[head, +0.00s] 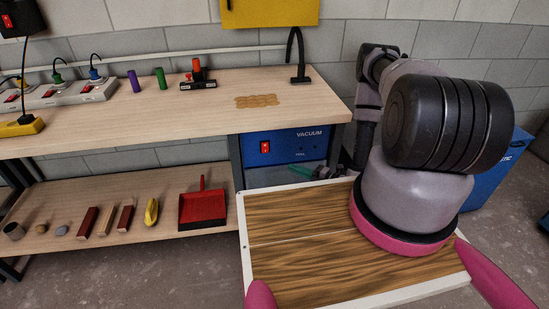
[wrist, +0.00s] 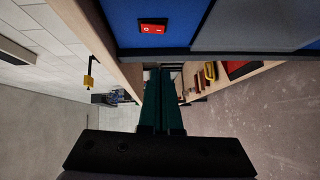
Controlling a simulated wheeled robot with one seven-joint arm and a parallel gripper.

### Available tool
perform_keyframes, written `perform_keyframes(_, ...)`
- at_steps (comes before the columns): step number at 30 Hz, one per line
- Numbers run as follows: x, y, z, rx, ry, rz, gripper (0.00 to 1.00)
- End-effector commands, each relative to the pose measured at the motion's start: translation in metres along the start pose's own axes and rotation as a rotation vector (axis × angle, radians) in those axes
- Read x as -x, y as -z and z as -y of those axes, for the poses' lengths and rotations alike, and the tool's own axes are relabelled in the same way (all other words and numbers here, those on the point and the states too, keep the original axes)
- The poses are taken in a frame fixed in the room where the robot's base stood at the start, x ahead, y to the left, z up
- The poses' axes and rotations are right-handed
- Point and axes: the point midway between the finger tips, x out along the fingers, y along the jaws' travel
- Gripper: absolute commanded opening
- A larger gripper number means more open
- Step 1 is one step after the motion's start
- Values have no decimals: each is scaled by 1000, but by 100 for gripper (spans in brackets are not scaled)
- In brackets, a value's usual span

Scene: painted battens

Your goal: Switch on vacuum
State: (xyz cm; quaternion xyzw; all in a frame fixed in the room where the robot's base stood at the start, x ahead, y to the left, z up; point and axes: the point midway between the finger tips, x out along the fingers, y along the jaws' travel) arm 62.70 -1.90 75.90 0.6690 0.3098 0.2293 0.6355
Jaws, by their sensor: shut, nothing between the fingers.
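The blue vacuum unit (head: 285,146), marked VACUUM, sits under the right end of the workbench. Its red rocker switch (head: 265,147) is on the left of its front panel. In the wrist view the switch (wrist: 153,27) shows near the top on the blue panel (wrist: 190,20), with 0 and I marks. I cannot tell which side is pressed. My gripper (head: 292,169) is just below and right of the switch, in front of the panel's lower edge. In the wrist view its dark green fingers (wrist: 162,75) are together and empty, apart from the switch.
The workbench top (head: 215,92) overhangs the panel. It bears a power strip (head: 60,95), small cylinders and a brown stain (head: 256,101). The lower shelf (head: 90,240) holds a red dustpan (head: 203,206), a yellow object (head: 151,211) and several blocks. A blue bin (head: 500,175) stands at right.

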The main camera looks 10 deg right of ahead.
Motion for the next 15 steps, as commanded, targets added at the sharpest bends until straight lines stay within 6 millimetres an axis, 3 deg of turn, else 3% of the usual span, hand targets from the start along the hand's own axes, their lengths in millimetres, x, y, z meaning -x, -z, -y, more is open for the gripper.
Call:
perform_keyframes(5,-17,1,-1,3,-1,-5,0)
perform_keyframes(15,-89,2,-1,5,-2,-7,0)
